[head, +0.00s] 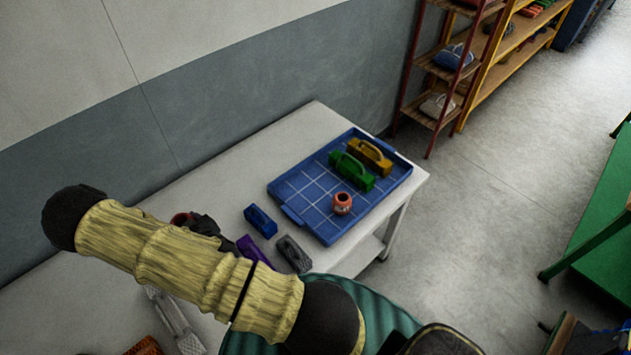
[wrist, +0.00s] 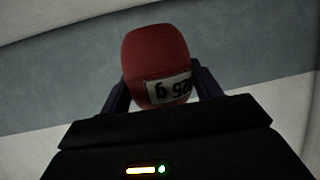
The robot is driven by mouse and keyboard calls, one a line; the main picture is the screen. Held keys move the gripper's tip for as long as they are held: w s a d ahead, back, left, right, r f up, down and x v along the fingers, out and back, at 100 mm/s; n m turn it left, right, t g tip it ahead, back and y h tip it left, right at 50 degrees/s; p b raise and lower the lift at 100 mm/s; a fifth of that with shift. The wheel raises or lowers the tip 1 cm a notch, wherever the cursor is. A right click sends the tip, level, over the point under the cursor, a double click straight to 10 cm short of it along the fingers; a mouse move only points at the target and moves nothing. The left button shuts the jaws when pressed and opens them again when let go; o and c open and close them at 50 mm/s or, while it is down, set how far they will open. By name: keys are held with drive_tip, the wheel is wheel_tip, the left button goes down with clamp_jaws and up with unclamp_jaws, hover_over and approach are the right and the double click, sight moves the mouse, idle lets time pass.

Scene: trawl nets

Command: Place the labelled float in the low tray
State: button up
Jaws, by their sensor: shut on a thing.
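The labelled float (wrist: 155,60) is dark red and rounded, with a pale label showing "25 g" upside down in the wrist view. My gripper (wrist: 160,88) is shut on it, one finger on each side. In the head view the red float (head: 182,218) shows only partly behind my arm, over the white table to the left of the tray. The low tray (head: 291,206) is blue with a pale grid and a low rim. It holds a green handled block (head: 352,172), a yellow handled block (head: 370,155) and a small orange rounded piece (head: 342,204).
A blue block (head: 260,221), a purple block (head: 252,250) and a dark grey block (head: 294,254) lie on the white table (head: 300,125) between my arm and the tray. The tray's left half is bare. Shelves (head: 465,75) stand beyond the table.

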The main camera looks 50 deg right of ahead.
drive_tip(key=shift+d, duration=0.2)
drive_tip(key=s+d+f+m+g+h+b, duration=0.15)
drive_tip(key=d+m+h+b, duration=0.35)
drive_tip(key=d, duration=0.6)
drive_tip(key=d+f+m+g+h+b, duration=0.2)
drive_tip(key=d+m+h+b, duration=0.2)
drive_tip(key=d+b, duration=0.5)
drive_tip(key=s+d+f+m+g+h+b, duration=0.2)
drive_tip(key=s+d+m+g+b, duration=0.2)
drive_tip(key=d, duration=0.4)
drive_tip(key=s+d+f+m+g+h+b, duration=0.2)
drive_tip(key=s+d+m+g+b, duration=0.2)
drive_tip(key=s+d, duration=0.4)
drive_tip(key=shift+s+d+f+m+g+b, duration=0.15)
drive_tip(key=shift+d+f+m+g+b, duration=0.35)
drive_tip(key=shift+g, duration=0.45)
drive_tip(key=shift+d+r, duration=0.1)
drive_tip(key=shift+r, duration=0.05)
